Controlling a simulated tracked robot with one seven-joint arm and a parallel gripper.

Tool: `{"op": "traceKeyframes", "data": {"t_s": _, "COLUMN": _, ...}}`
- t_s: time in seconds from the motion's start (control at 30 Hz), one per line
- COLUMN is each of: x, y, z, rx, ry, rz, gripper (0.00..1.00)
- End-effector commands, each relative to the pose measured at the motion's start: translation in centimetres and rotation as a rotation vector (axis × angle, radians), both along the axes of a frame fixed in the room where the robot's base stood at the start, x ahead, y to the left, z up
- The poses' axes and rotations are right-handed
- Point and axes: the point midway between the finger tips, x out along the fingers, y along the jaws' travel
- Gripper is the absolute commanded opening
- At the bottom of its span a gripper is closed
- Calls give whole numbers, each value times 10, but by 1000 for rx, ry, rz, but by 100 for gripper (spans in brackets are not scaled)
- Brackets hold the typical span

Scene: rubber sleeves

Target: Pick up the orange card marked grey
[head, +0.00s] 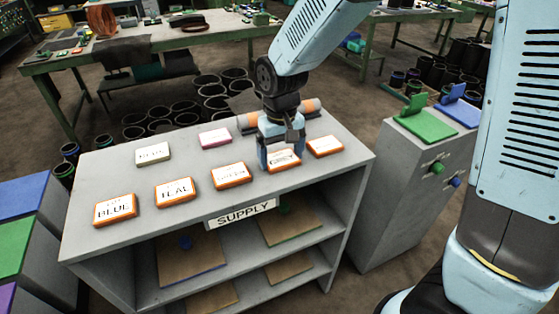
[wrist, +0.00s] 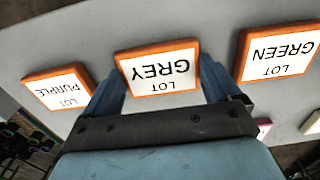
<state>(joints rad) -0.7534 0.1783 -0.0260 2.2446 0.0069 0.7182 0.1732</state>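The orange-bordered card marked GREY (head: 284,162) lies flat near the front edge of the grey supply shelf's top (head: 335,185). In the wrist view the GREY card (wrist: 158,66) shows its white label upside down, between my two fingers. My gripper (head: 280,153) is directly over this card, fingers pointing down. In the wrist view my gripper (wrist: 160,82) is open, with one finger near each side of the card. I cannot tell whether the fingers touch it.
Orange cards marked GREEN (wrist: 278,55) and PURPLE (wrist: 58,88) flank it closely. TEAL (head: 175,192) and BLUE (head: 115,209) lie farther left. A pink-edged card (head: 215,138) and a pale card (head: 153,155) lie behind. A cabinet with coloured plates (head: 425,125) stands right.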

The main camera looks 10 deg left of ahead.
Motion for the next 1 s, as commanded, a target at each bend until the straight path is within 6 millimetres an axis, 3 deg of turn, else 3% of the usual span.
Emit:
{"op": "traceKeyframes", "data": {"t_s": 0.13, "x": 0, "y": 0, "z": 0, "rx": 0, "ry": 0, "rz": 0, "gripper": 60}}
{"op": "traceKeyframes", "data": {"t_s": 0.47, "x": 0, "y": 1, "z": 5, "rx": 1, "ry": -1, "rz": 1, "gripper": 59}}
{"op": "traceKeyframes", "data": {"t_s": 0.67, "x": 0, "y": 1, "z": 32, "rx": 3, "ry": -4, "rz": 1, "gripper": 59}}
{"op": "traceKeyframes", "data": {"t_s": 1.0, "x": -48, "y": -8, "z": 91, "rx": 3, "ry": -4, "rz": 3, "gripper": 59}}
